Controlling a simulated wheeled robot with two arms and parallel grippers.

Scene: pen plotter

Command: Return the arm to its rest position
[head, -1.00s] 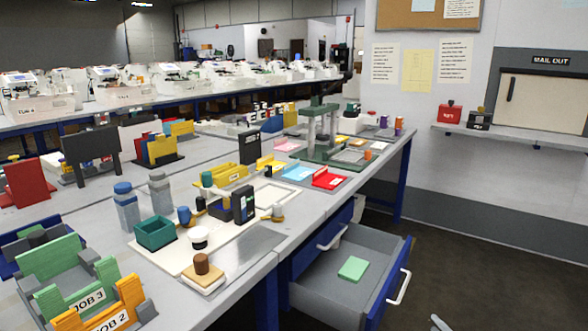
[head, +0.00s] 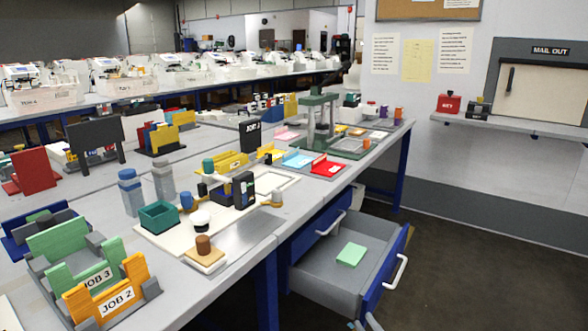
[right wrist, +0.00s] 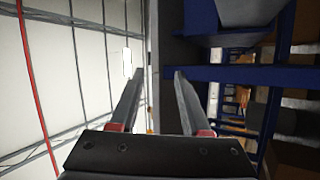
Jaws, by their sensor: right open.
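My right gripper (right wrist: 158,75) is open and empty in the right wrist view, its two fingers apart with nothing between them. That view shows ceiling panels on the left and blue table framing on the right. In the head view, only small tips of my right gripper (head: 364,324) show at the bottom edge, below the open drawer. It is apart from the drawer and the table. My left gripper is not in view.
An open drawer (head: 322,281) with a blue front juts from the table (head: 225,290) and holds a green block (head: 351,255). JOB 2 (head: 112,298) and JOB 3 (head: 85,275) holders stand at the left. The floor right of the drawer is clear.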

